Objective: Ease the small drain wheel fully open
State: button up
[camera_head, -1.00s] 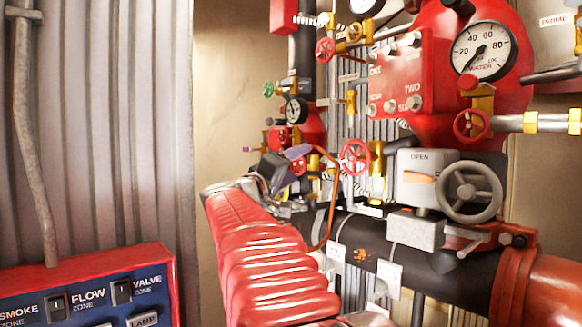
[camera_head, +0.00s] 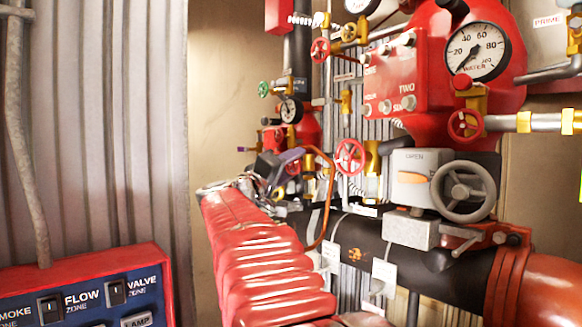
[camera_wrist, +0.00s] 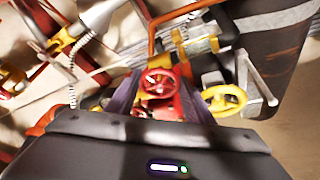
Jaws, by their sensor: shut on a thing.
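In the wrist view a small red wheel (camera_wrist: 158,83) with spokes sits between the two dark purplish fingers of my gripper (camera_wrist: 157,98). The gripper is shut on it, though the exact contact at the rim is hard to see. In the head view my gripper (camera_head: 281,164) reaches in among the pipes at the end of my red-sleeved arm. Part of a small red wheel (camera_head: 293,166) shows just beyond the fingers, and the rest is hidden.
A yellow wheel (camera_wrist: 225,98) is close to the right finger. An orange-brown bent pipe (camera_head: 330,190) runs beside the gripper. Another red wheel (camera_head: 350,156), a grey handwheel (camera_head: 464,191) and a thick black pipe (camera_head: 357,242) lie to the right. A switch panel (camera_head: 80,285) stands at lower left.

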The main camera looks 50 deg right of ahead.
jog(key=shift+w, duration=0.1)
jog(key=shift+n+t, duration=0.3)
jog(key=shift+n, duration=0.2)
jog(key=shift+n+y, duration=0.3)
jog(key=shift+n, duration=0.4)
jog(key=shift+n+y, duration=0.9)
jog(key=shift+n, duration=1.4)
jog(key=shift+d+n, duration=0.1)
jog(key=shift+n, duration=0.2)
jog(key=o, duration=1)
jog(key=shift+o, duration=0.2)
jog(key=shift+r, duration=0.1)
